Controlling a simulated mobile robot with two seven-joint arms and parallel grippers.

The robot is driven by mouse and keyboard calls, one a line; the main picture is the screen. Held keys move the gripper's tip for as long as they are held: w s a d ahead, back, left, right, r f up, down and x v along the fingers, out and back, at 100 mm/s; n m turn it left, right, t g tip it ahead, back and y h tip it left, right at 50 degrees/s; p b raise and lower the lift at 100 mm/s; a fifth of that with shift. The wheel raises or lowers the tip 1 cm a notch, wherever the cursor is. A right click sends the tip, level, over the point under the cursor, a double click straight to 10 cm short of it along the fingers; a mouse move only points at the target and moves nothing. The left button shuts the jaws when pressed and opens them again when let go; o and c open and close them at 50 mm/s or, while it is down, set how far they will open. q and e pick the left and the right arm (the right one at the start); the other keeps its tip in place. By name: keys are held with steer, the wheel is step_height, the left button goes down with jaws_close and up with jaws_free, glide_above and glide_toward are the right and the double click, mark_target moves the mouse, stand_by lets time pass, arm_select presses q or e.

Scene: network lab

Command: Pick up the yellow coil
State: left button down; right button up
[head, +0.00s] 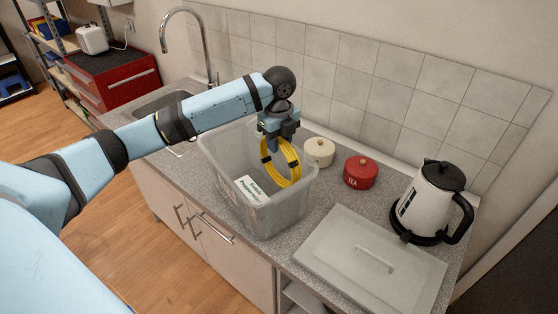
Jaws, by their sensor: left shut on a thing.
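The yellow coil (284,178) hangs upright from my left gripper (276,142), which is shut on its upper left part. Dark bands show on the coil. The coil is over a grey translucent bin (278,222) on the worktop, and its lower part appears to be inside the bin's opening. I cannot tell whether it touches the bin. My left arm comes in from the left and reaches over the bin. My right gripper is not in view.
A white labelled item (251,190) is at the bin's front. Right of the bin are a cream canister (319,152), a red tea canister (360,173) and a kettle (431,205). A flat grey lid (345,240) lies in front. A sink with a tap (205,45) is behind left.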

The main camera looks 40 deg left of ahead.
arm_select(q)
step_height(320, 180, up, 6)
steer(key=shift+r+b, duration=0.15)
steer(key=shift+b, duration=0.25)
steer(key=shift+r, duration=0.75)
step_height(320, 180, up, 4)
steer(key=p, duration=0.3)
steer(key=shift+p, duration=0.35)
steer(key=shift+r+b, duration=0.3)
steer(key=shift+r, duration=0.3)
